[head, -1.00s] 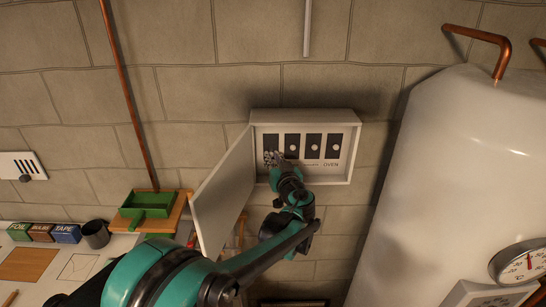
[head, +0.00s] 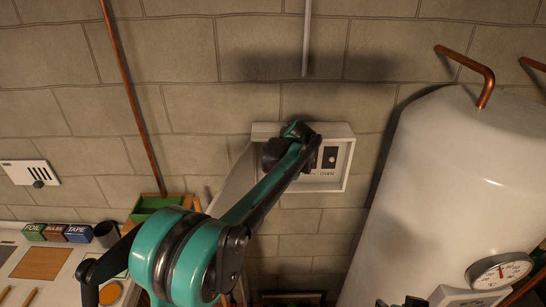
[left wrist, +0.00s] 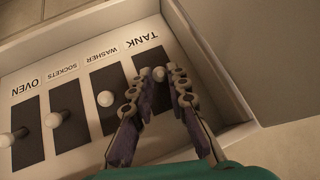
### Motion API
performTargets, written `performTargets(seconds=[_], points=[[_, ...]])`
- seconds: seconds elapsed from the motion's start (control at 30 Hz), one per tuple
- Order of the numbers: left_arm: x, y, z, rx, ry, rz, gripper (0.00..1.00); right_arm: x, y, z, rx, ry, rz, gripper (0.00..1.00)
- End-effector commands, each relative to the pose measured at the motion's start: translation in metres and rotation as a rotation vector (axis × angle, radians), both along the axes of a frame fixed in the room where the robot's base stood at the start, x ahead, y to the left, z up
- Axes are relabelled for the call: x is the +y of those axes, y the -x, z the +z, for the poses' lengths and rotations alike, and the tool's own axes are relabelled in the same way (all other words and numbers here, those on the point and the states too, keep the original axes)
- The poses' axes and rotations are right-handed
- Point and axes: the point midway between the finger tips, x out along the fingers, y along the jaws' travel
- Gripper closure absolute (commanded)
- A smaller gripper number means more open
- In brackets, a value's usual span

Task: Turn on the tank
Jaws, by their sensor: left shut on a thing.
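A white switch box (head: 348,168) hangs open on the wall. In the left wrist view, upside down, its dark plates with white round knobs are labelled TANK, WASHER, SOCKETS and OVEN. My left gripper (left wrist: 161,80) is shut on the TANK knob (left wrist: 158,73), which shows between the fingertips. The fingers partly cover the TANK plate. In the head view my left arm hides the gripper and most of the box. The white tank (head: 450,190) with a round dial gauge (head: 499,271) stands at the right.
The box's open door (head: 233,183) stands out on the left. A copper pipe (head: 131,95) runs down the wall. At lower left are FOIL, TAPE and other small boxes (head: 55,233), a dark cup (head: 107,234) and a green tray (head: 155,206).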

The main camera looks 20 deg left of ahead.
Motion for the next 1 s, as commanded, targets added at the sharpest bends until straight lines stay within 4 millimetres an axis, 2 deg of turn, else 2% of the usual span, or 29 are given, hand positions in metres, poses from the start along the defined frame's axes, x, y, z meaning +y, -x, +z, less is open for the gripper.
performTargets(seconds=[0.2,0.77,0.8,0.87,1.0], points=[[0.0013,-0.0039,0.0054,0.074,0.021,-0.001,1.0,0.0,0.0,0.0105,0.0,0.0,0.0,0.6],[0.0016,-0.0046,0.0054,0.105,0.029,-0.001,1.0,0.0,0.0,0.0126,0.0,0.0,0.0,0.6],[0.0016,-0.0046,0.0054,0.105,0.029,-0.001,0.82,0.0,0.0,0.0126,0.0,0.0,0.0,0.6],[0.0016,-0.0046,0.0054,0.104,0.029,-0.001,0.66,0.0,0.0,0.0128,0.0,0.0,0.0,0.6],[0.0015,-0.0043,0.005,0.105,0.029,0.0,0.64,0.0,0.0,0.0126,0.0,0.0,0.0,0.6]])
